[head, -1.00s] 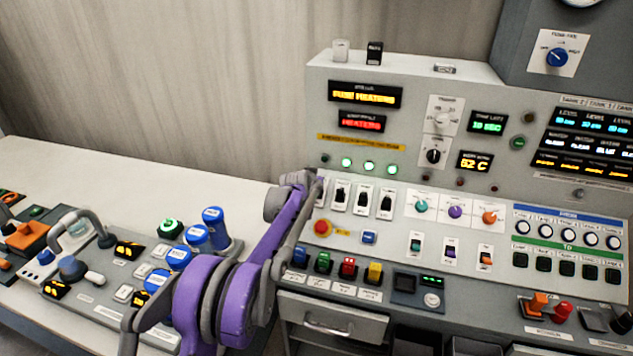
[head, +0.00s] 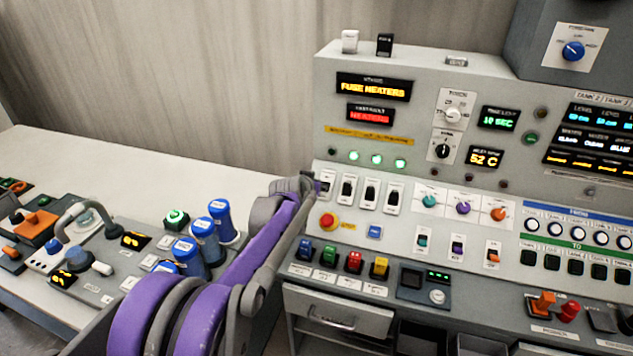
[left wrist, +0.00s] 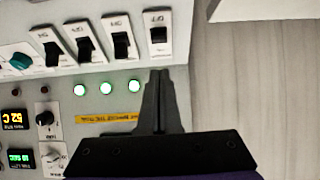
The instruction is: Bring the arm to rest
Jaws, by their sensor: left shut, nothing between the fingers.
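My left arm comes in from the lower left of the head view in purple and grey, and its gripper (head: 309,184) is at the left end of a row of white rocker switches on the console (head: 470,85). In the left wrist view the gripper (left wrist: 159,75) is shut and empty. Its tip points at the lower edge of the end rocker switch (left wrist: 158,32); I cannot tell whether they touch. That switch (head: 326,182) is partly hidden by the gripper in the head view. My right gripper is not in view.
Three lit green lamps (head: 376,159) sit above the switches. A red stop button (head: 327,221) and coloured rockers (head: 354,262) lie below. The table behind (head: 130,160) is bare.

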